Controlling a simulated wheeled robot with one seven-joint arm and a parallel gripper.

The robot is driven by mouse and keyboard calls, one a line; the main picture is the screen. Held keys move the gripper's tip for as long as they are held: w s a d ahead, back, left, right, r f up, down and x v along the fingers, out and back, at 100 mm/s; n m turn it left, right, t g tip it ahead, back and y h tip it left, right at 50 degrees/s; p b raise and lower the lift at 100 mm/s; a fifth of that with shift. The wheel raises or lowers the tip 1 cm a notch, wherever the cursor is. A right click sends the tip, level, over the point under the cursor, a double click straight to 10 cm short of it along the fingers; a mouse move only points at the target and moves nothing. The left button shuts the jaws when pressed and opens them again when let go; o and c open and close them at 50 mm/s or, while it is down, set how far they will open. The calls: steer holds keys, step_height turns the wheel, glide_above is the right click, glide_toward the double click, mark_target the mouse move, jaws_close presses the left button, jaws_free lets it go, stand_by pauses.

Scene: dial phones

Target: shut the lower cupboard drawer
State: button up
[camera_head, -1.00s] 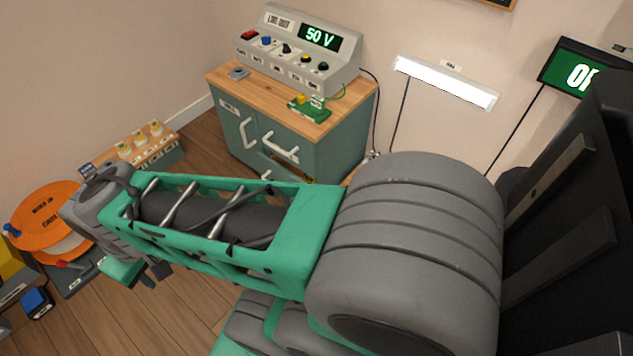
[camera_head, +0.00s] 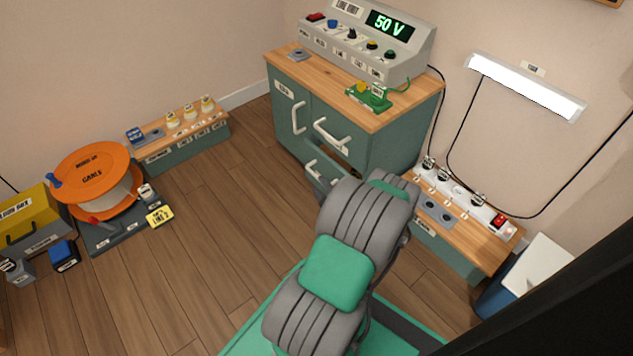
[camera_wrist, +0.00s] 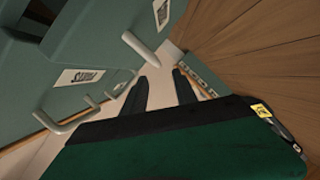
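The grey-green cupboard (camera_head: 395,150) with a wooden top stands at the back. Its lower drawer (camera_head: 322,166) is pulled partly out, with a dark gap above its front. My arm hides the drawer's right part and my gripper in the head view. In the wrist view, a tilted picture, the part that looks like the drawer front (camera_wrist: 105,30) is at the upper left with a pale handle (camera_wrist: 146,50). My gripper (camera_wrist: 160,77) points past that handle. Its two dark fingers are apart with nothing between them, and I cannot tell whether they touch anything.
A dial box (camera_head: 365,45) and a small green device (camera_head: 370,97) sit on the cupboard. A low wooden-topped bench (camera_head: 450,232) with switches stands to the right. An orange cable reel (camera_head: 90,170) and a yellow box (camera_head: 30,215) stand left. The floor left of my arm is clear.

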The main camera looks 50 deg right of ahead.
mark_target(316, 176)
steer(key=shift+h, duration=0.4)
steer(key=b+x, duration=0.1)
steer(key=x, duration=0.1)
steer(key=b+x, duration=0.1)
steer(key=x, duration=0.1)
steer(key=f+b+x, duration=0.1)
steer(key=x, duration=0.1)
steer(key=shift+d, duration=0.55)
steer(key=shift+w+d, duration=0.15)
steer(key=shift+d, duration=0.05)
jaws_close()
steer(key=shift+w, duration=0.1)
